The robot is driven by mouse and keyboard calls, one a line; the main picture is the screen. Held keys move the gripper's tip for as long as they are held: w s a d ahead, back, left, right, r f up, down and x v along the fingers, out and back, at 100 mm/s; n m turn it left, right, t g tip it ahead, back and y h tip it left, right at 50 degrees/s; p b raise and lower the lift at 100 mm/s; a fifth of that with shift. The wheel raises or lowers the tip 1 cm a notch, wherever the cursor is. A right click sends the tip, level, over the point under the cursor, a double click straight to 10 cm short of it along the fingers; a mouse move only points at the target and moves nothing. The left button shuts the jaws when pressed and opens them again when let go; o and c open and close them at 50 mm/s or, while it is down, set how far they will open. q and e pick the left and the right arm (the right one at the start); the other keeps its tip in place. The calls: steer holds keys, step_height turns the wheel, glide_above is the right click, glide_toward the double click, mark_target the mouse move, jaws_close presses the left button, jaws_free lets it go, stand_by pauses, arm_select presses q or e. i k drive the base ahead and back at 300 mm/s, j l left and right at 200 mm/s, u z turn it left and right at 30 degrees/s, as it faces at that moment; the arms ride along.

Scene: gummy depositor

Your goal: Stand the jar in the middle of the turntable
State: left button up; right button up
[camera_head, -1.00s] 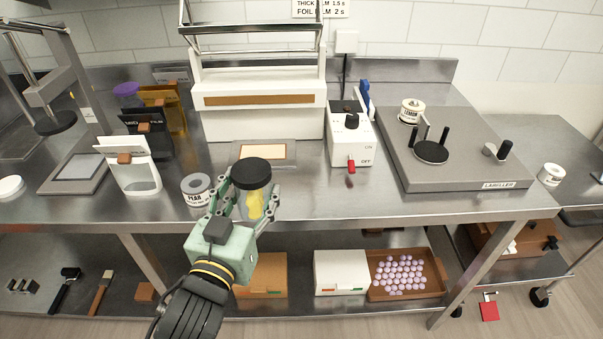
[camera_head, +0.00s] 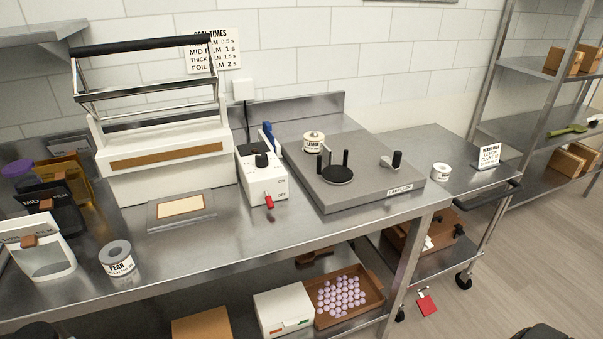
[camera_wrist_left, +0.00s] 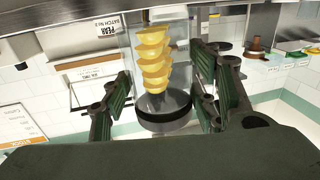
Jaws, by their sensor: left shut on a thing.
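The turntable (camera_head: 337,174) is a black disc on the grey labeller (camera_head: 403,190), with nothing standing on it. Two dark upright posts rise at its edge. The jar (camera_wrist_left: 155,85) is clear, with yellow gummies inside and a black lid, and shows in the left wrist view, where the picture is upside down. My left gripper (camera_wrist_left: 168,78) is shut on the jar, with green-padded fingers on both sides of it. Neither the jar nor the left gripper can be made out in the head view. My right gripper is not in view.
A lemon label roll (camera_head: 313,142) sits at the labeller's back left. A white control box (camera_head: 262,175) with a red lever and a white sealer (camera_head: 165,165) stand to its left. A pear label roll (camera_head: 118,262) is at the front left. The bench front between is clear.

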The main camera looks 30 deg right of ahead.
mark_target(337, 172)
steer(key=l+u, duration=0.25)
steer(key=l, duration=0.35)
steer(key=l+u, duration=0.25)
steer(key=l, duration=0.3)
steer(key=k+l+u, duration=0.1)
steer(key=l+u, duration=0.15)
steer(key=l, duration=0.3)
